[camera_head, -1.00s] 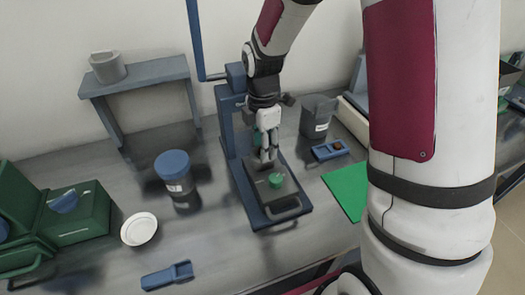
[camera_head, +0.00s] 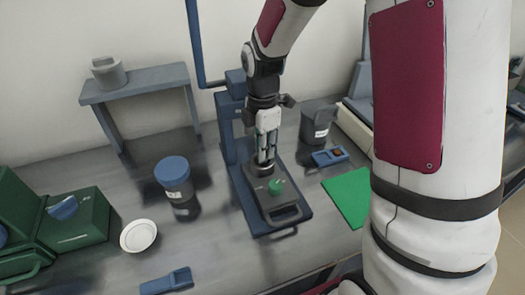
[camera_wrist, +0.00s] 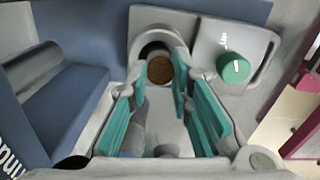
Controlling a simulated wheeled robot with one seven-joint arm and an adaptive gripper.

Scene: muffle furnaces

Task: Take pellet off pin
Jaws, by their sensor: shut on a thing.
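The brown round pellet (camera_wrist: 160,69) shows in the wrist view between my fingertips, in front of a round grey opening of the press. The pin itself is hidden beneath it. My gripper (camera_head: 266,158) points down over the round grey holder on the press; it also shows in the wrist view (camera_wrist: 161,76), its teal pads shut on the pellet. In the head view the pellet is too small and covered to make out. The blue press (camera_head: 275,222) carries a grey block with a green knob (camera_head: 276,186), just in front of my fingertips; the knob also shows in the wrist view (camera_wrist: 234,68).
A blue-lidded jar (camera_head: 172,170) and a white dish (camera_head: 138,235) stand left of the press. A blue tray (camera_head: 328,157), a grey beaker (camera_head: 317,122) and a green mat (camera_head: 348,196) lie to the right. The blue press column (camera_head: 228,125) rises close behind my gripper.

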